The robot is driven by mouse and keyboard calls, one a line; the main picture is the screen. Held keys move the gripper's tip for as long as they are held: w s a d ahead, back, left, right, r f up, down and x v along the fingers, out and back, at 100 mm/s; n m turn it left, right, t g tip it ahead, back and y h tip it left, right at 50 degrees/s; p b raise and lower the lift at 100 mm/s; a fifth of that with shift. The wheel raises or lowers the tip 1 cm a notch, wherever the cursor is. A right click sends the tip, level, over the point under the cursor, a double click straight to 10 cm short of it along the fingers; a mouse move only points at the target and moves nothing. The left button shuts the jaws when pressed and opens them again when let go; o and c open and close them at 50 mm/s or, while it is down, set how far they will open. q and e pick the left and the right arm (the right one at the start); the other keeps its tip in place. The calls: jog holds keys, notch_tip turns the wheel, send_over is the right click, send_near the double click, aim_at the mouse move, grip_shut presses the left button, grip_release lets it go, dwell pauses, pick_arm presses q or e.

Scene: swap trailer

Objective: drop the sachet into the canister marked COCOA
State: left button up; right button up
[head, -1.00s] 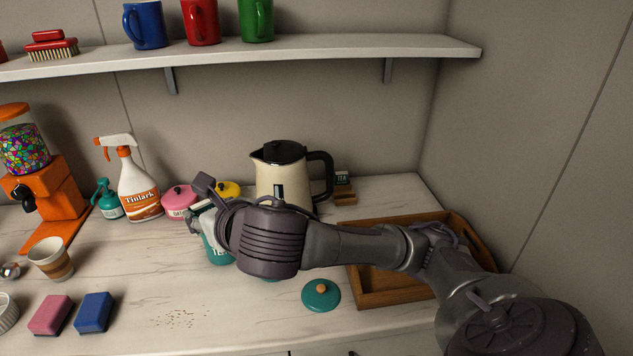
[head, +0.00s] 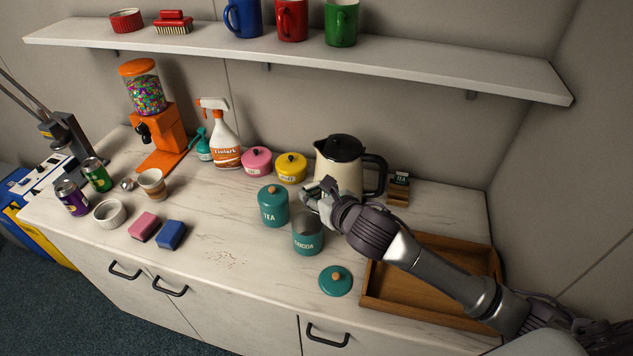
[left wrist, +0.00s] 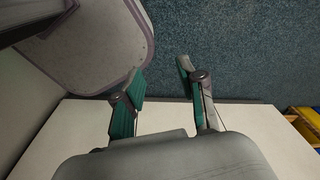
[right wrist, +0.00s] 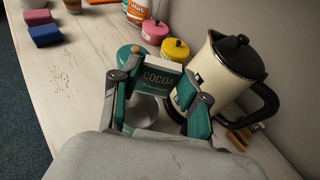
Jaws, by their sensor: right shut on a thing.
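The right gripper (head: 318,192) is shut on a white and teal sachet marked COCOA (right wrist: 160,76), which is upright between the fingers in the right wrist view. The sachet is hard to make out in the head view. The teal canister marked COCOA (head: 308,242) stands open on the counter just below the right gripper. Its open mouth (right wrist: 143,113) shows below the sachet in the right wrist view. I cannot tell whether the sachet touches the rim. The left gripper (left wrist: 160,76) is open and empty above the pale counter edge and blue carpet, out of the head view.
A lidded teal TEA canister (head: 273,207) stands left of the COCOA canister. A loose teal lid (head: 335,281) lies in front. A cream kettle (head: 340,163) is close behind the gripper. A wooden tray (head: 374,299) lies right, under my right arm.

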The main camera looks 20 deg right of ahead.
jog(key=shift+d+f+b, duration=0.1)
jog(key=shift+f+b, duration=0.25)
jog(key=shift+f, duration=0.15)
pick_arm(q)
notch_tip(320, 180, down, 6)
jog(key=d+b, duration=0.1)
jog(key=b, duration=0.4)
jog(key=shift+s+d+f, duration=0.15)
jog(key=shift+d+f, duration=0.05)
jog(key=shift+f, duration=0.05)
pick_arm(e)
notch_tip(320, 180, down, 5)
jog(key=shift+r, duration=0.1)
pick_arm(q)
jog(key=shift+a, duration=0.2)
pick_arm(e)
jog(key=o, duration=0.9)
pick_arm(q)
jog(key=shift+s+a, duration=0.1)
pick_arm(e)
jog(key=shift+r, duration=0.1)
notch_tip(320, 180, up, 10)
pick_arm(q)
jog(key=shift+d, duration=0.2)
